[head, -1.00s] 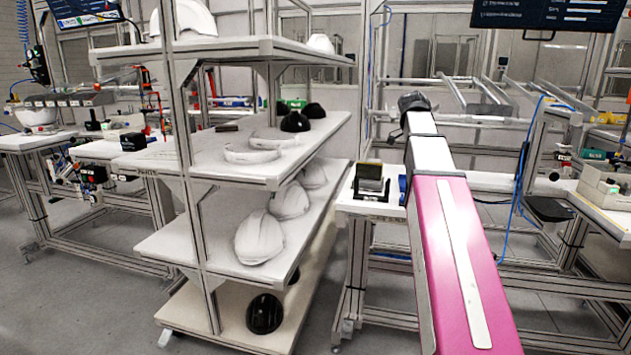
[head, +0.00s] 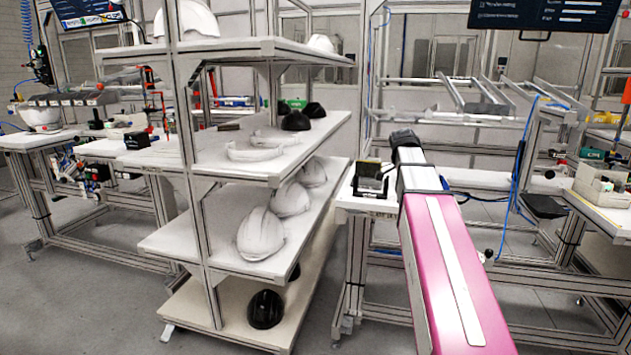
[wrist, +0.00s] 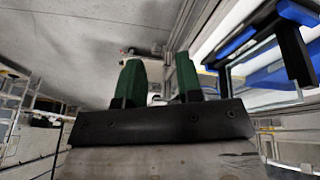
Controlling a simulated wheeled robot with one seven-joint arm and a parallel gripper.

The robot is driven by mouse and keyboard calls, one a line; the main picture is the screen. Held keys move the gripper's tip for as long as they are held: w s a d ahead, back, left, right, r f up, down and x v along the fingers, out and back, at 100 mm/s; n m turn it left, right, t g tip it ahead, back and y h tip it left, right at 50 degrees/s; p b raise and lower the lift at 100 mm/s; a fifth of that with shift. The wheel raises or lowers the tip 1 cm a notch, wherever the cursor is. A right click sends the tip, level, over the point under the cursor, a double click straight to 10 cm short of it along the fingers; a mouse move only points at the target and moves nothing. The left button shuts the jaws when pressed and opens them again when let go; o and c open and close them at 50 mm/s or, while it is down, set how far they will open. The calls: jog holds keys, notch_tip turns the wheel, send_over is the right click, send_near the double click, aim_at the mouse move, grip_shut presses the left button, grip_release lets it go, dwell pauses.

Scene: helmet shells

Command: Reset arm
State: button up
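My gripper shows in the wrist view (wrist: 160,80) with two green fingers standing apart and nothing between them. In the head view my pink and white arm reaches forward from the bottom right, its dark far end beside the workbench (head: 385,207) right of the shelf rack. The gripper's fingers are hidden in the head view. White helmet shells (head: 261,234) stand on the rack's lower middle shelf, and a black helmet (head: 265,309) is on the bottom shelf. My arm touches none of them.
The shelf rack (head: 225,243) stands left of my arm. A dark box-like device (head: 370,180) sits on the workbench close to my arm. Another bench with grey bins (head: 600,185) is at the right. Grey floor (head: 90,300) is clear at the left.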

jog(key=s+a+f+n+y, duration=0.1)
jog(key=s+a+f+n, duration=0.3)
jog(key=f, duration=0.8)
jog(key=s+a+f+n+y, duration=0.1)
jog(key=s+a+f+n, duration=0.4)
jog(key=f, duration=0.7)
jog(key=s+a+f+n+y, duration=0.1)
jog(key=s+a+f+n, duration=0.3)
jog(key=f, duration=0.8)
jog(key=s+n, duration=0.2)
jog(key=n, duration=0.1)
jog(key=shift+s+a+n+t+y, duration=0.25)
jog(key=shift+a+n+t+y, duration=0.05)
jog(key=shift+a+t+y, duration=0.1)
